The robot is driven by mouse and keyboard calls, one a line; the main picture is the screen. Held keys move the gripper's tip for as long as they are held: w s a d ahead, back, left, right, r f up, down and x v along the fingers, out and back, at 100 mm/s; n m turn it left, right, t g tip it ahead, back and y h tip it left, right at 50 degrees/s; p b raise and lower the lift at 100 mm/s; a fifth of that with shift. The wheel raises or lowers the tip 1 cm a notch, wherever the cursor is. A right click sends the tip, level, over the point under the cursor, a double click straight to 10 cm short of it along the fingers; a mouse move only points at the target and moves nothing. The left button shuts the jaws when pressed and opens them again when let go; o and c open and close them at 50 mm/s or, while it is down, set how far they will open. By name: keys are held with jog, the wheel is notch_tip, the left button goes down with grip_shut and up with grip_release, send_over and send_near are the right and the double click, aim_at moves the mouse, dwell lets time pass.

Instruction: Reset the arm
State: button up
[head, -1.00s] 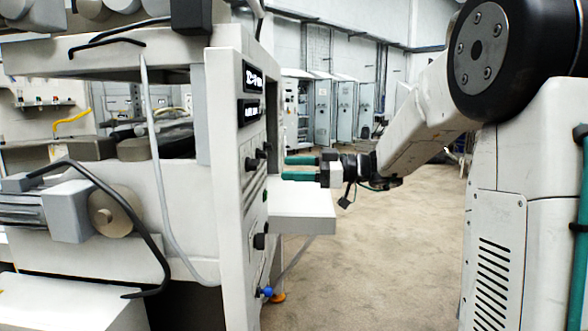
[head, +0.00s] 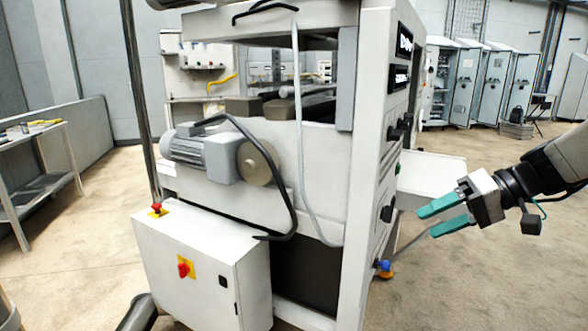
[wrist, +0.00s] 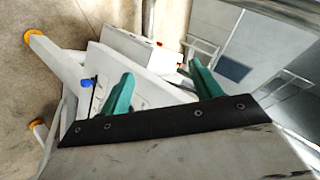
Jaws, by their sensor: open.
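My gripper (head: 440,217) has teal fingers and is open and empty. In the head view it is at the right, beside the panel side of the roller sheeter (head: 268,201), with its fingers pointing left toward the panel. The fingers look apart from the machine and overlap the view of its white side shelf (head: 430,172). In the wrist view the two spread fingers (wrist: 158,88) show with nothing between them but the white machine parts beyond.
A white control box (head: 205,262) with red switches stands at the machine's front. A blue knob (head: 384,265) sits low on the panel side. A side table (head: 38,185) is at the far left. Grey cabinets (head: 470,80) line the back right.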

jog(key=s+f+m+g+h, duration=0.1)
jog(key=s+h, duration=0.9)
jog(key=s, duration=1.1)
jog(key=shift+s+a+f+m+h, duration=0.25)
jog(key=shift+s+f+m+h, duration=0.15)
jog(key=shift+f+m, duration=0.75)
